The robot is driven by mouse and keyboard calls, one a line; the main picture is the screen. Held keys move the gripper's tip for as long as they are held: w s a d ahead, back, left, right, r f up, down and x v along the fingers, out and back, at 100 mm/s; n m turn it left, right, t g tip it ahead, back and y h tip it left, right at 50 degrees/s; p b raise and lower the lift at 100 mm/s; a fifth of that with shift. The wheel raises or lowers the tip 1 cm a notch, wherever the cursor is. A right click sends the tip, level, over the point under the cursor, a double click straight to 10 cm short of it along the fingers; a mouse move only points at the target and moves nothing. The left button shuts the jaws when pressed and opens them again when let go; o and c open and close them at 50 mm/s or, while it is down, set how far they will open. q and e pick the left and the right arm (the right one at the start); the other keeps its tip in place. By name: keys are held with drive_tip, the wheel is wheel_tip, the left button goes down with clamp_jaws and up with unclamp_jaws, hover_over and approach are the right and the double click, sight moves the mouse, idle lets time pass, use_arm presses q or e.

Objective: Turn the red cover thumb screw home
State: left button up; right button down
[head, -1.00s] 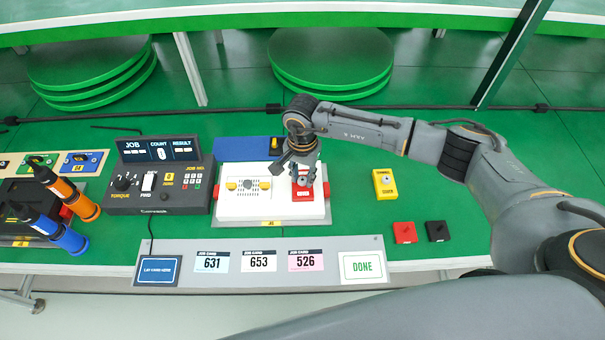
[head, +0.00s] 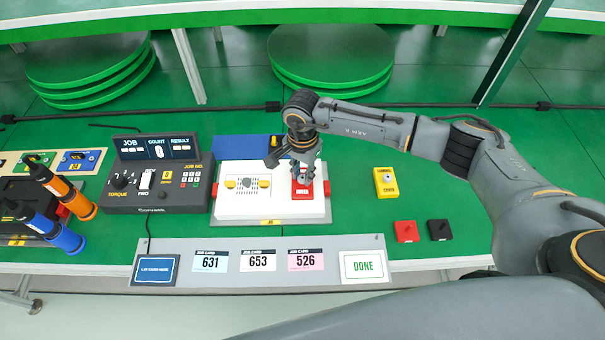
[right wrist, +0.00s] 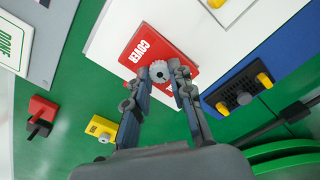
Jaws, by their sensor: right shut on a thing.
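The red cover (head: 302,192) lies on the right part of the white housing (head: 240,207) on the turntable bench. In the right wrist view the red cover (right wrist: 140,50) shows its "COVER" lettering and a grey knurled thumb screw (right wrist: 159,71). My right gripper (head: 303,176) points down over the red cover. In the wrist view its fingertips (right wrist: 168,72) stand on either side of the thumb screw, shut on it. The head view hides the screw behind the gripper. My left gripper is not in view.
A torque controller (head: 158,185) and orange (head: 70,193) and blue (head: 50,228) drivers stand left. Job cards and a DONE card (head: 364,267) lie in front.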

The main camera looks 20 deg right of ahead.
sight(302, 178)
drive_tip(key=m+b, duration=0.3)
drive_tip(key=m, duration=0.2)
drive_tip(key=shift+f+b, duration=0.15)
drive_tip(key=shift+b, duration=0.25)
drive_tip(key=shift+m+b, duration=1.3)
drive_tip(key=shift+m, duration=1.2)
drive_tip(key=shift+r, duration=0.2)
drive_tip(key=c, duration=1.1)
unclamp_jaws()
drive_tip(key=shift+c, duration=0.2)
drive_tip(key=shift+r, duration=0.25)
wheel_tip(302, 178, up, 12)
drive_tip(key=shift+f, duration=0.25)
